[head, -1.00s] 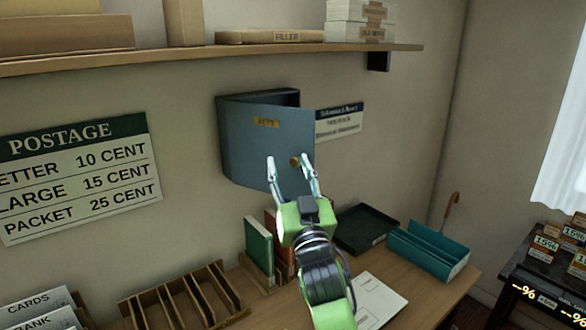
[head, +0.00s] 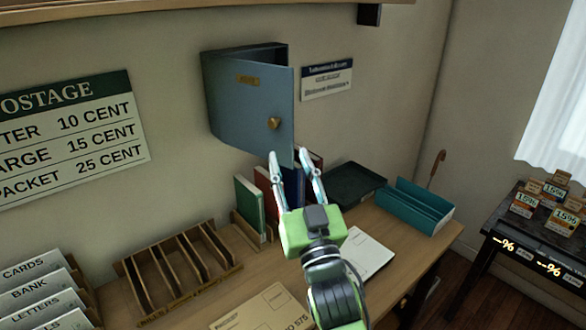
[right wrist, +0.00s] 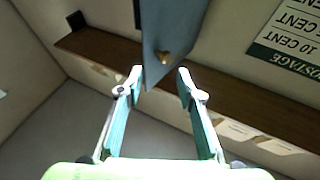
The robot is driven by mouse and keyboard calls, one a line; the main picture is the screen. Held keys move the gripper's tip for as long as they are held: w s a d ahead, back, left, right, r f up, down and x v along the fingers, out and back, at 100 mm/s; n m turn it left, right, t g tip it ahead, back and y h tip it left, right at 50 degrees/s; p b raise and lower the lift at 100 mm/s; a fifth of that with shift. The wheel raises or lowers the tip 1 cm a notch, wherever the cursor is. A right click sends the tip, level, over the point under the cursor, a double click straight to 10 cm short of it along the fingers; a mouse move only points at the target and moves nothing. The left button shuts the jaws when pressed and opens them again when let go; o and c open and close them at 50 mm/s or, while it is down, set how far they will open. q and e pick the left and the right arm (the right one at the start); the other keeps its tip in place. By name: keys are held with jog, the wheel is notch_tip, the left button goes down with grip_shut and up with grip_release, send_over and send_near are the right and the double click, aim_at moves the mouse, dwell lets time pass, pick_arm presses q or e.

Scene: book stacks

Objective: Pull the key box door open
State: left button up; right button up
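The blue-grey key box (head: 282,56) is fixed to the wall in the head view. Its door (head: 245,100) is hinged on the left and stands open at an angle, with a dark gap above it. A brass knob (head: 274,123) sits near the door's free edge. My right gripper (head: 290,158) is open just below the knob, at the door's lower corner. In the right wrist view, the door (right wrist: 168,30) and knob (right wrist: 163,57) lie beyond the spread fingertips (right wrist: 160,76), with nothing between the fingers. My left gripper is not in view.
A desk (head: 268,262) below holds a wooden sorter (head: 180,268), upright books (head: 250,207), a dark tray (head: 352,183) and a teal tray (head: 415,205). A shelf (head: 200,8) runs above the box. A postage sign (head: 75,130) hangs to the left.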

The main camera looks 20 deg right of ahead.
jog(key=shift+s+f, duration=0.2)
jog(key=shift+s, duration=0.3)
